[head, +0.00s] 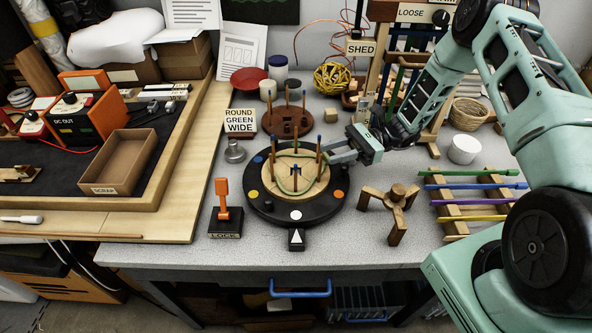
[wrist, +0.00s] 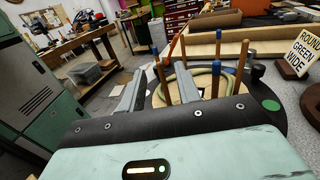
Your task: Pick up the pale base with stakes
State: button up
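The pale base (head: 287,185) is a round light-wood disc on a black turntable (head: 262,203) with coloured dots. Several brown stakes with blue tips stand up from it, and a green cane loops among them. It also shows in the wrist view, with stakes (wrist: 216,65) beyond and right of my fingers. My gripper (head: 329,151) is at the right side of the base, fingers pointing left towards the stakes. In the wrist view its two grey fingers (wrist: 158,92) are apart, with a stake visible beyond the gap. Whether a finger touches a stake I cannot tell.
A darker base with stakes (head: 287,124) stands behind the turntable, beside the ROUND GREEN WIDE sign (head: 240,122). An orange LOCK lever (head: 222,200) is at front left. A wooden three-armed piece (head: 391,206) and a rack of coloured canes (head: 463,203) are at right.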

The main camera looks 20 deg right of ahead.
jog(key=a+p, duration=0.1)
jog(key=a, duration=0.1)
jog(key=a+p, duration=0.1)
jog(key=a, duration=0.2)
jog(key=shift+s+a+r, duration=0.1)
jog(key=shift+s+r, duration=0.05)
jog(key=shift+s, duration=0.05)
jog(key=shift+a, duration=0.3)
jog(key=shift+c, duration=0.3)
grip_shut()
dwell(0.6)
